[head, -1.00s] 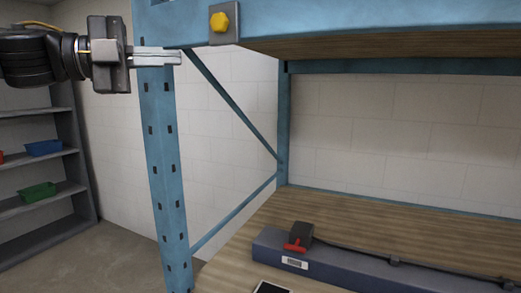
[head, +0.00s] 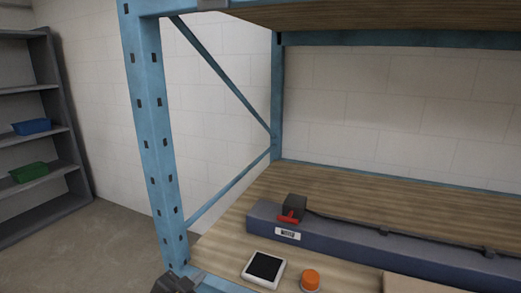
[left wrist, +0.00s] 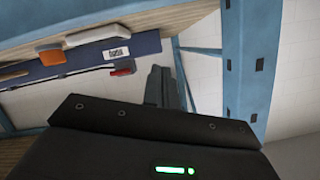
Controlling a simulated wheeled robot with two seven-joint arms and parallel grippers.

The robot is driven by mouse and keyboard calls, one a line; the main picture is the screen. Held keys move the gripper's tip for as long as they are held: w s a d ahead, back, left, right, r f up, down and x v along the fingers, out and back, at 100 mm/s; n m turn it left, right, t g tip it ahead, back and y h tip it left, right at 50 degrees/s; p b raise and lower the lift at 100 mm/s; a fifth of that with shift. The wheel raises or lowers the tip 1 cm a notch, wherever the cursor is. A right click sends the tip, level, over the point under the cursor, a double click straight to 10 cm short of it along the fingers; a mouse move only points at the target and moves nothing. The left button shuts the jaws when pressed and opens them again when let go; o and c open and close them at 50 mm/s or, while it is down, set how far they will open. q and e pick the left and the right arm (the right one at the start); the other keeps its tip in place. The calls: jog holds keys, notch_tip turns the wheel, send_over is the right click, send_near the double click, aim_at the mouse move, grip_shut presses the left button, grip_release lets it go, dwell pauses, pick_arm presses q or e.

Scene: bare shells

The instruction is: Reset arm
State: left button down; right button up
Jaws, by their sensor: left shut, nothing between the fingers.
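My left gripper (head: 196,275) shows at the bottom edge of the head view, low in front of the foot of the blue rack post (head: 152,120). It is shut and empty. In the left wrist view its dark fingers (left wrist: 170,88) stand together, with the blue post to the right and the wooden shelf at the upper left. My right gripper is in neither view.
On the wooden shelf (head: 225,232) lie a long blue-grey bar (head: 350,246) with a red-levered dark box (head: 293,208), a white tablet (head: 264,267) and an orange-capped container (head: 311,279). Grey shelving (head: 62,120) with blue and green bins stands left.

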pick_arm(q)
jog(key=s+a+f+n+g+y, duration=0.1)
jog(key=s+a+f+n+g, duration=0.15)
jog(key=s+f, duration=0.6)
jog(key=s+a+f+n+g+y, duration=0.2)
jog(key=s+a+f+g, duration=0.3)
jog(key=s, duration=0.7)
jog(key=s+a+f+n+g+y, duration=0.1)
jog(key=s+f+n+g, duration=0.15)
jog(key=s+f, duration=0.65)
jog(key=s+f+g, duration=0.2)
jog(key=s+f, duration=0.1)
jog(key=f, duration=2.4)
jog(key=s+a+f, duration=0.3)
jog(key=s+f, duration=0.9)
jog(key=s, duration=0.3)
jog(key=shift+s+f+m+g+y, duration=0.15)
jog(key=shift+f+m+g+y, duration=0.15)
jog(key=shift+f, duration=0.05)
